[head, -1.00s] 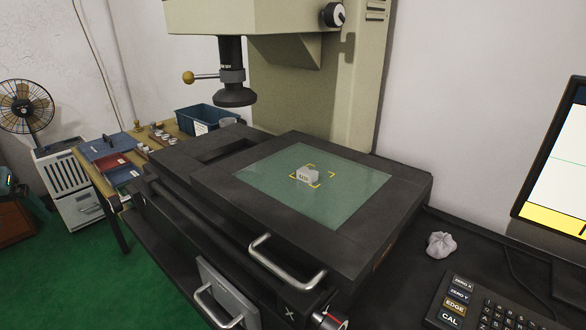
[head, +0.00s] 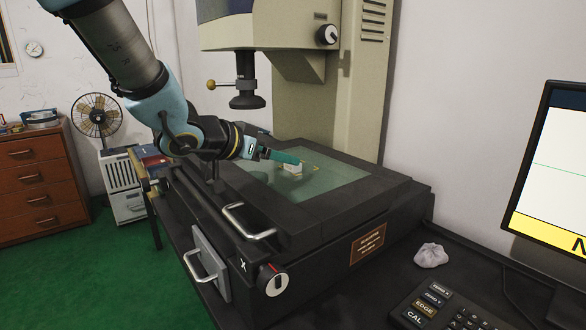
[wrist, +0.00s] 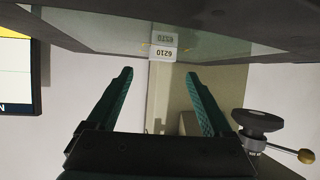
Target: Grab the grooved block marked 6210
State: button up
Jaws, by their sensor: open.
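The grooved block marked 6210 (head: 292,170) is a small pale block on the glass plate (head: 345,184) of the measuring machine. Its 6210 face shows in the wrist view (wrist: 163,54), just beyond and between my fingertips, with its mirror image in the glass. My gripper (head: 297,159) reaches in from the left, low over the glass, and its teal fingers partly cover the block in the head view. In the wrist view my gripper (wrist: 160,75) is open, with nothing between the fingers. The groove cannot be made out.
The machine's lens head (head: 247,92) hangs above and behind the plate. Metal handles (head: 248,222) stick out at the stage's front. A crumpled white cloth (head: 430,256) and a keypad (head: 425,308) lie to the right, beside a monitor (head: 550,170). The glass around the block is clear.

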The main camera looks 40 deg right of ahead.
aim_at(289, 172)
jog(key=x, duration=0.3)
jog(key=shift+d+f, duration=0.2)
jog(key=shift+f, duration=0.3)
jog(key=shift+w+d+f, duration=0.15)
jog(key=shift+d+f, duration=0.05)
jog(key=shift+d, duration=0.35)
jog(key=shift+c, duration=0.2)
grip_shut()
